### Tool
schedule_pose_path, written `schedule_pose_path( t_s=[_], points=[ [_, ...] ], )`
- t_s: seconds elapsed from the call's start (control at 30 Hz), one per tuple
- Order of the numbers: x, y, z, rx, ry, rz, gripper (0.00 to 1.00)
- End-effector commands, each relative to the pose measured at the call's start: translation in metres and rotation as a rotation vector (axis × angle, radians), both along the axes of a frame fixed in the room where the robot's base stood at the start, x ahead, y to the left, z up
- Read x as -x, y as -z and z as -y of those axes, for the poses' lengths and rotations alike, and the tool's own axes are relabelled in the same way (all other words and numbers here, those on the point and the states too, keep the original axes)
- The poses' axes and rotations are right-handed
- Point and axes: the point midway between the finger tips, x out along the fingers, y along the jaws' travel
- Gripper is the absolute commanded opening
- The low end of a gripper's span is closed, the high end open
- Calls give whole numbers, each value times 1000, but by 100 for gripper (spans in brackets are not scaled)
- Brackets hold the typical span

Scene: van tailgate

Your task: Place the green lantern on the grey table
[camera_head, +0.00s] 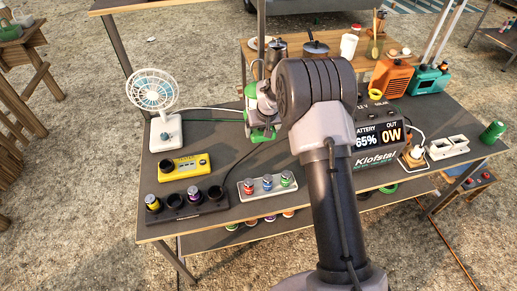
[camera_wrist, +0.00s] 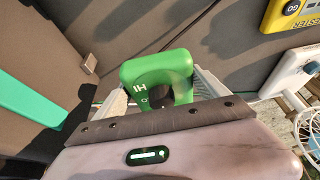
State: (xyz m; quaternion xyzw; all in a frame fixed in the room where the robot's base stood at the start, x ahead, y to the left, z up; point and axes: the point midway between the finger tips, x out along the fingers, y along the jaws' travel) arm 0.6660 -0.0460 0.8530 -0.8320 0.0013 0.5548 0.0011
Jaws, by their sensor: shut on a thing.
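My gripper (camera_head: 260,116) is shut on the green lantern (camera_head: 262,134). In the head view it holds the lantern over the middle of the grey table (camera_head: 222,158), right of the white fan. The lower lantern is hidden in the wrist view. I cannot tell whether its base touches the tabletop.
A white fan (camera_head: 160,125), a yellow meter (camera_head: 185,167), a holder with coloured cans (camera_head: 267,184) and a power station (camera_head: 375,140) stand around it. A wooden table (camera_head: 275,52) with pots is behind. Bare tabletop shows between fan and lantern.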

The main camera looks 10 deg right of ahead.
Motion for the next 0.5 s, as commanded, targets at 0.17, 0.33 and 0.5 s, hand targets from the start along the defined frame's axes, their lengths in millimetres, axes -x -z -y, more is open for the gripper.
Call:
schedule_pose_path(
  t_s=[0.17,0.33,0.5],
  points=[
    [0,39,0,0,-1,0,11],
    [0,73,0,0,0,-1,11],
    [0,75,0,0,0,1,11]
  ],
)
